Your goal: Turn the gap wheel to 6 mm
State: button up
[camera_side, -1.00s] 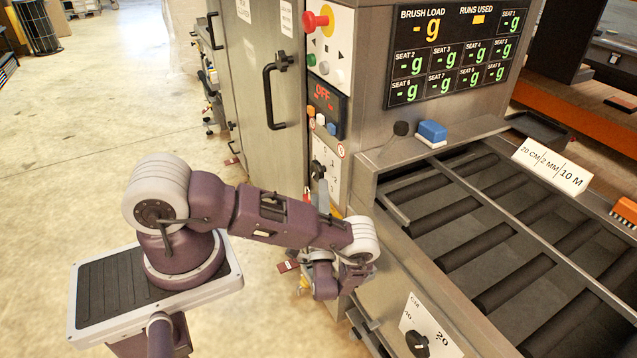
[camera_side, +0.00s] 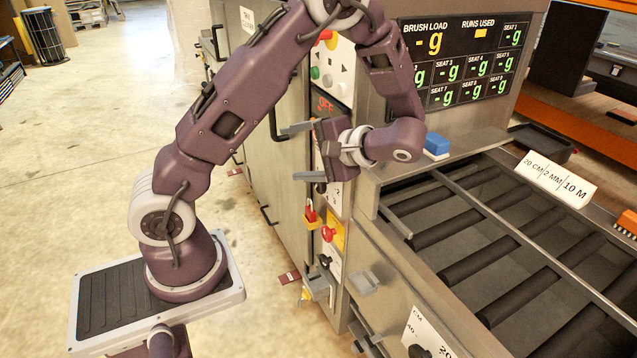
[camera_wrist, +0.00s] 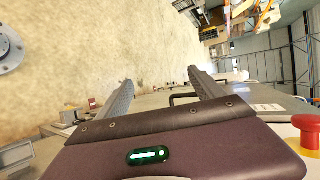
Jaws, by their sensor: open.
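My gripper (camera_side: 293,153) is open and empty, its two grey fingers pointing left in front of the machine's control column. A black knob on a white plate (camera_side: 336,196) with figures is partly hidden behind my gripper. A lower black knob (camera_side: 325,262) sits on another white plate. A black dial (camera_side: 419,352) with CM markings is cut by the bottom edge. I cannot tell which is the gap wheel, and no 6 mm mark is readable. A card reading 20 CM, 2 MM, 10 M (camera_side: 553,178) lies on the machine.
A blue block (camera_side: 436,143) and an orange brush (camera_side: 627,222) rest by the roller bed (camera_side: 480,212).

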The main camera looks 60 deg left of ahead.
jog(key=s+d+r+m+t+h, duration=0.2)
jog(key=s+d+r+t+h, duration=0.35)
jog(key=d, duration=0.35)
jog(key=s+d+r+m+t+h, duration=0.2)
jog(key=s+d+r+t+h, duration=0.35)
jog(key=d, duration=0.35)
jog(key=w+a+f+g+y, duration=0.1)
jog(key=w+a+f+y, duration=0.2)
jog(key=a, duration=0.5)
jog(key=w+a+f+g+y, duration=0.1)
jog(key=w+a+f+y, duration=0.2)
jog(key=a, duration=0.4)
jog(key=w+a+f+g+y, duration=0.1)
jog(key=w+a+f+y, duration=0.2)
jog(key=a, duration=0.5)
jog(key=w+a+f+t+h, duration=0.1)
jog(key=w+a+f, duration=0.1)
jog(key=w+f, duration=0.2)
jog(key=w+a+f+h, duration=0.2)
jog(key=w+f, duration=0.2)
jog(key=f, duration=0.5)
jog(key=w+a+f+t+h, duration=0.1)
jog(key=w+a+f, duration=0.2)
jog(key=f, duration=0.4)
jog(key=shift+w+f+m+t, duration=0.3)
jog(key=shift+w+m, duration=0.1)
jog(key=shift+w, duration=0.4)
jog(key=shift+c, duration=0.2)
